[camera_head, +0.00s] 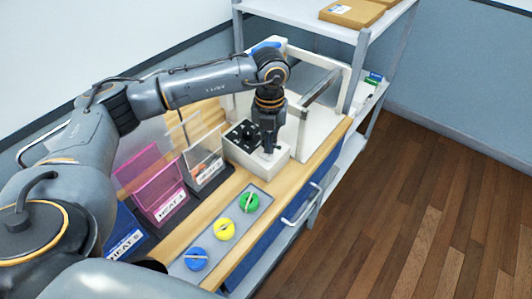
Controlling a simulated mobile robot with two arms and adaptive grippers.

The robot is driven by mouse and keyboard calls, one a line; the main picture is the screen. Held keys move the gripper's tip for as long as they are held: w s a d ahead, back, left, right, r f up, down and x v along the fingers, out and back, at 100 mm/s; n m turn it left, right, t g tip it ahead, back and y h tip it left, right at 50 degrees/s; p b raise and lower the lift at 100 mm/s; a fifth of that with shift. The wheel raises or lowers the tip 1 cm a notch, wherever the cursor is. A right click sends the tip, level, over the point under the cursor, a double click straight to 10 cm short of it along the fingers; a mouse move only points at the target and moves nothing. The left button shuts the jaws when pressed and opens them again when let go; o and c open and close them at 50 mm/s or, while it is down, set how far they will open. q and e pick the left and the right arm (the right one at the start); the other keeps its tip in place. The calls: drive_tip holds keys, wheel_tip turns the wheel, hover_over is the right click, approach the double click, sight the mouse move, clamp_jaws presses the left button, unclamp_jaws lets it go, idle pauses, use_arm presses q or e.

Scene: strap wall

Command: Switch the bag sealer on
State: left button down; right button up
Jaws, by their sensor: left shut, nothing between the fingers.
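The bag sealer (338,92) looks like the white machine with a grey bar at the back right of the counter. A low white box (275,168) with dark parts on top stands at its front; I cannot tell whether it is part of the sealer. My left gripper (268,150) points down, shut and empty, over the right part of this box. It hides part of the top, and I cannot tell if it touches. No switch can be made out clearly. My right gripper is not in view.
A grey plate (232,237) with blue (196,259), yellow (224,229) and green (249,202) knobs lies along the counter's front. Pink (158,188) and clear (203,160) labelled bins stand behind it. A metal shelf (364,38) rises at the back right. The wooden floor is clear.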

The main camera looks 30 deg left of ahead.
sight(269, 156)
use_arm(q)
drive_tip(key=shift+f+b, duration=0.9)
drive_tip(key=shift+f, duration=0.3)
idle(0.3)
drive_tip(key=shift+s+r, duration=0.1)
drive_tip(key=shift+r, duration=0.05)
drive_tip(key=shift+r+p, duration=0.7)
drive_tip(key=shift+r, duration=0.2)
drive_tip(key=shift+r+p, duration=1.35)
drive_tip(key=shift+r, duration=1.15)
